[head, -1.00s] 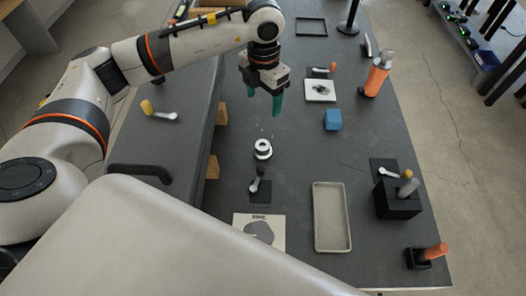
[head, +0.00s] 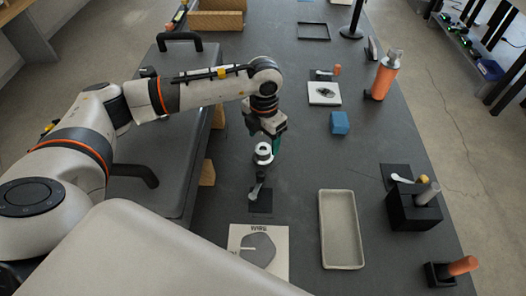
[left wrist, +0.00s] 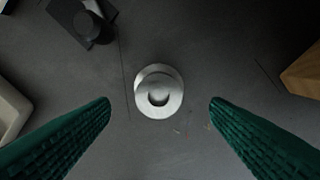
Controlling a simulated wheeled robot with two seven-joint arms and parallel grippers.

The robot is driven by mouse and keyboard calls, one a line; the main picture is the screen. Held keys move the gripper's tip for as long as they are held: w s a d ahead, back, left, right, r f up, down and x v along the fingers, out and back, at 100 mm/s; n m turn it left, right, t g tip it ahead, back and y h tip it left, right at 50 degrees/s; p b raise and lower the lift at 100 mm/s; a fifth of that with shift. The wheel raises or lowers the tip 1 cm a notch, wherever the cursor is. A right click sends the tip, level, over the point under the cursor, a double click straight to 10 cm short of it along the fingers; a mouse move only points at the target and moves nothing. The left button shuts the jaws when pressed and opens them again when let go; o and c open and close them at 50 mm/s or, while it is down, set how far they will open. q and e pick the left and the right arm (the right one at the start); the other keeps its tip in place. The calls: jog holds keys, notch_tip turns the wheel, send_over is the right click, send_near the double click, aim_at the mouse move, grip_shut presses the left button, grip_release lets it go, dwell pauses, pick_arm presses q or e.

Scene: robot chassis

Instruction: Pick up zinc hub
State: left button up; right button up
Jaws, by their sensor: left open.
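The zinc hub (head: 263,152) is a round, silvery flanged piece with a central hole, resting on the dark table. In the left wrist view the hub (left wrist: 158,92) lies between and just beyond the two green fingers. My left gripper (head: 275,146) is open and empty, pointing down over the table close to the hub. In the left wrist view its fingertips (left wrist: 160,103) stand well apart on either side of the hub, not touching it. My right gripper is not seen.
A black-handled tool on a dark pad (head: 260,198) lies just in front of the hub. A beige tray (head: 325,240) and a printed card (head: 240,236) are nearer. A blue block (head: 340,122) and an orange bottle (head: 384,76) stand to the right.

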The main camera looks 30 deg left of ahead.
aim_at(263, 149)
pick_arm(q)
jog(key=f+p, duration=0.1)
jog(key=f, duration=0.4)
jog(key=shift+s+f, duration=0.1)
jog(key=shift+s, duration=0.1)
jog(key=shift+c, duration=0.2)
jog(key=c, duration=1.1)
